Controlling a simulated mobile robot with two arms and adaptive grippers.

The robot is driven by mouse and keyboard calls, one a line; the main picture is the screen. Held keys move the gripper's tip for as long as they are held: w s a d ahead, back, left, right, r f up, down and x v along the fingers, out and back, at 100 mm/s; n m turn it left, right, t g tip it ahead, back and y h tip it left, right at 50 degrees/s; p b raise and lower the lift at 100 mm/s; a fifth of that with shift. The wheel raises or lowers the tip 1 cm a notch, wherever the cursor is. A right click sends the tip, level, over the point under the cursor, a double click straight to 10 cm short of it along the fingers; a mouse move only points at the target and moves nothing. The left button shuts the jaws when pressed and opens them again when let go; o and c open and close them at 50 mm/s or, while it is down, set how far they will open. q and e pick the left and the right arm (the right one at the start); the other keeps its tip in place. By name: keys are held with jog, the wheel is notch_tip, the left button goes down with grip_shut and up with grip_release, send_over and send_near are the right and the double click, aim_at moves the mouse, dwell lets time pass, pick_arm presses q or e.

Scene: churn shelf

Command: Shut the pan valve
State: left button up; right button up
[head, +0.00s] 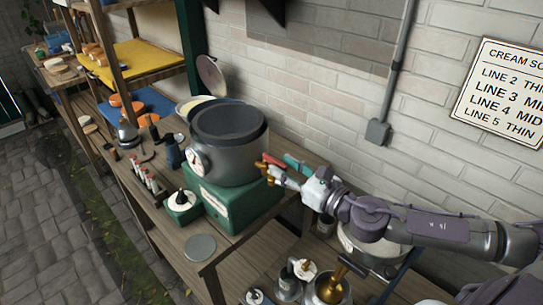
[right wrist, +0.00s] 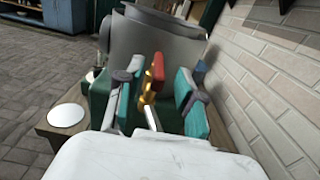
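The pan (head: 228,150) is a large grey metal vessel with a dark top, standing on a green box (head: 238,204); it also shows in the right wrist view (right wrist: 150,40). Its valve, with a red handle (head: 273,160) and brass body, is on the pan's right side. In the right wrist view the brass and red valve (right wrist: 153,82) appears between the fingers. My right gripper (head: 286,168) is open, its teal-padded fingers on either side of the valve; I cannot tell whether either touches it. My left gripper is not in view.
A brick wall (head: 330,95) runs close behind the bench, with a grey conduit (head: 378,130) and a sign (head: 505,90). A round grey disc (head: 200,248) lies on the bench's front corner. Pots and brass containers (head: 330,288) stand on the lower surface beneath my right arm.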

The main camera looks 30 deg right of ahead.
aim_at(275, 159)
jog(key=p+x, duration=0.1)
jog(key=x, duration=0.2)
jog(key=shift+w+a+r, duration=0.1)
jog(key=shift+w+r, duration=0.05)
jog(key=shift+r, duration=0.05)
jog(key=shift+w+a+f+p, duration=0.2)
jog(key=shift+w+p, duration=0.15)
jog(key=shift+w, duration=0.15)
jog(key=shift+c, duration=0.3)
grip_shut()
